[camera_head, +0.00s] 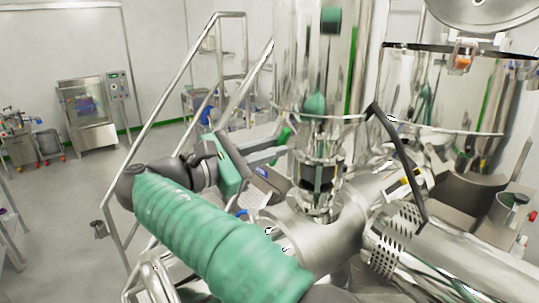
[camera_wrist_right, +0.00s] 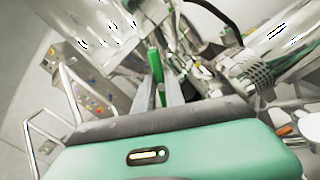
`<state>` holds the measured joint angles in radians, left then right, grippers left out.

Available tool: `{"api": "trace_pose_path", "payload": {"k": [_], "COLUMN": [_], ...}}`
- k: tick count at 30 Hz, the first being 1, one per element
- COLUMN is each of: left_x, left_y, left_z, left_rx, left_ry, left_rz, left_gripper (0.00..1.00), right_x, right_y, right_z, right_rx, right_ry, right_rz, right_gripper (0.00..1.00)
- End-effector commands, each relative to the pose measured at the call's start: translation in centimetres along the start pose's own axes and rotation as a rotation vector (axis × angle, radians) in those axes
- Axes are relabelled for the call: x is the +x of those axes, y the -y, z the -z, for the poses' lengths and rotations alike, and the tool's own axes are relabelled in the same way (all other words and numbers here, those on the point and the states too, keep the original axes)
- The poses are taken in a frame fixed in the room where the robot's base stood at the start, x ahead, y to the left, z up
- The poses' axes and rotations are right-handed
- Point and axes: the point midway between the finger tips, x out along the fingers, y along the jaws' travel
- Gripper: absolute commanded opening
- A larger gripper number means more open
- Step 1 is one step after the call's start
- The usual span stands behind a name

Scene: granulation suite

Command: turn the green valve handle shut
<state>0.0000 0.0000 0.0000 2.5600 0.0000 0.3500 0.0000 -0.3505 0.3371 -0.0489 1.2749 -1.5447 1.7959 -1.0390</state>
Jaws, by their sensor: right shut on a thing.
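The green valve handle (camera_head: 284,134) shows as a small green bar beside the steel pipe fitting under the clear column in the head view. In the right wrist view the green handle (camera_wrist_right: 155,68) stands up between the grey fingers. My right gripper (camera_head: 279,146) reaches it from the left, shut on the handle; its fingers also show in the wrist view (camera_wrist_right: 161,88). The fingers hide part of the handle, and the valve body behind it is hard to make out. My left gripper is not in view.
A clear column (camera_head: 310,75) rises above the steel pipe fitting (camera_head: 318,225). A dark bent bar (camera_head: 397,150) and a perforated steel guard (camera_head: 392,240) are at the right. A metal stair rail (camera_head: 165,110) stands left of my arm. Open floor (camera_head: 60,215) lies farther left.

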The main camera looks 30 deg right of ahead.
Motion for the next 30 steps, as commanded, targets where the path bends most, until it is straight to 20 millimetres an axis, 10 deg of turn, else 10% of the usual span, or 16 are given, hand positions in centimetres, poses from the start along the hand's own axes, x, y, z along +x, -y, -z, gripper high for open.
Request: {"api": "trace_pose_path", "payload": {"k": [30], "left_x": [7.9], "left_y": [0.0], "left_z": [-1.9], "left_rx": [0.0], "left_ry": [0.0], "left_rz": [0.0], "left_gripper": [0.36], "right_x": [0.0], "right_y": [1.0], "right_z": [0.6], "right_rx": [0.922], "right_ry": [0.001], "right_rz": [-0.002], "right_gripper": [0.0]}}
